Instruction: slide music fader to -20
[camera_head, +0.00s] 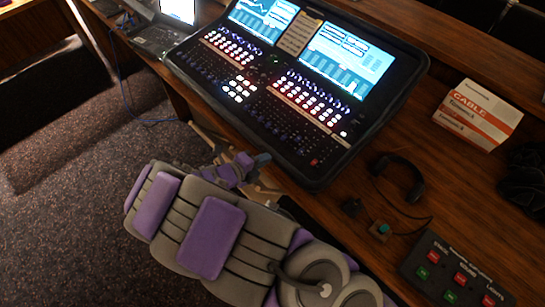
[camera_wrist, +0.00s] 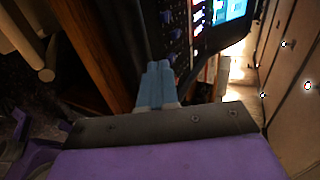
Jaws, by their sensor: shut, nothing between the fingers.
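The mixing desk (camera_head: 320,165) is a black console on the wooden table, with two lit screens, rows of lit buttons and fader strips. I cannot tell which fader is the music fader, as the labels are too small to read. My gripper (camera_head: 262,158) is at the desk's near edge in the head view, partly hidden by my arm. In the wrist view my gripper's pale blue fingers (camera_wrist: 157,68) are closed together and empty, pointing toward the side of the desk (camera_wrist: 178,35). I cannot tell whether they touch it.
A white and orange cable box (camera_head: 478,115) stands right of the desk. A laptop (camera_head: 160,38) is at the back left.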

